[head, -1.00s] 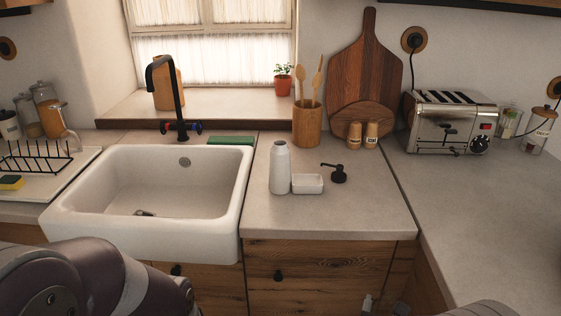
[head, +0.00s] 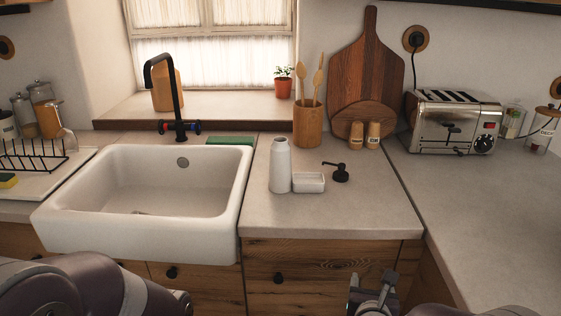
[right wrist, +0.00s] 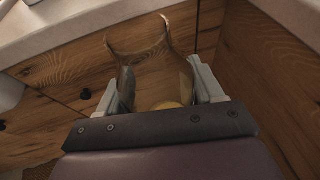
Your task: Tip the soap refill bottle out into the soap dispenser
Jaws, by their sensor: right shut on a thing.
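The soap dispenser (head: 280,168) is a white bottle standing upright on the counter right of the sink, with no pump on it. Its black pump head (head: 341,173) lies apart on the counter to the right. My right gripper (head: 372,290) is low in front of the drawers, below the counter edge. In the right wrist view its fingers are shut on a clear, see-through container (right wrist: 150,65), seemingly the refill bottle, with something yellowish at its near end. In the head view the container is hard to make out. My left arm shows at lower left; its gripper is out of view.
A small white dish (head: 309,183) stands against the dispenser's right side. The sink (head: 140,235) is to the left. A utensil pot (head: 307,125), two shakers and cutting boards (head: 367,75) stand behind, a toaster (head: 455,122) at right. The counter's front right is clear.

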